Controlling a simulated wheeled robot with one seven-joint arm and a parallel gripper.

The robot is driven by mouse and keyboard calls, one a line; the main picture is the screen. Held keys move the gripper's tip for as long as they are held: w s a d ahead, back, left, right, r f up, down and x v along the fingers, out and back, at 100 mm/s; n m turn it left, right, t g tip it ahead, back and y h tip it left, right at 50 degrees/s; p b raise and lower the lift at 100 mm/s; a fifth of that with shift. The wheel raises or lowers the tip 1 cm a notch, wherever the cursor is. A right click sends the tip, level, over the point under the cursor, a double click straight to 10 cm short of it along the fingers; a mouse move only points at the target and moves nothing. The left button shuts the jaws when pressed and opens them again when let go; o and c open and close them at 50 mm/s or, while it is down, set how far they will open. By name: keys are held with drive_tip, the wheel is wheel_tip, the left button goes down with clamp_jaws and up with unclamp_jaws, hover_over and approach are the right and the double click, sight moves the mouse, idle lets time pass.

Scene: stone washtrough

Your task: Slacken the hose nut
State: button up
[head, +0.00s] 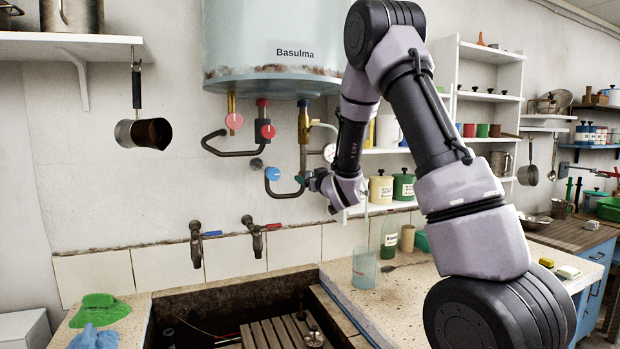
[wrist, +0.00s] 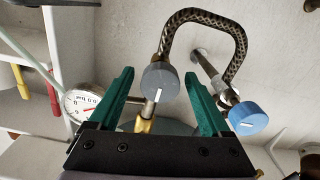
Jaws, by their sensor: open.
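The hose nut appears in the wrist view as a round grey knob (wrist: 160,78) with a white mark, above a brass fitting (wrist: 145,124). A braided hose (wrist: 208,16) loops from it to a wall fitting beside a blue knob (wrist: 247,117). My gripper (wrist: 158,76) is open, its two green fingers on either side of the nut, with visible gaps on both sides. I cannot tell the depth between them exactly. In the head view my gripper (head: 302,181) is at the pipes under the boiler, right of the blue knob (head: 272,174); it hides the nut there.
The boiler (head: 272,38) hangs above. A pressure gauge (wrist: 80,104) sits close to the left finger. Red knobs (head: 234,121) and bent pipes are to the left. Shelves (head: 380,208) with tins are to the right. A stone trough (head: 190,300) with taps lies below.

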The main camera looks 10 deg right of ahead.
clamp_jaws()
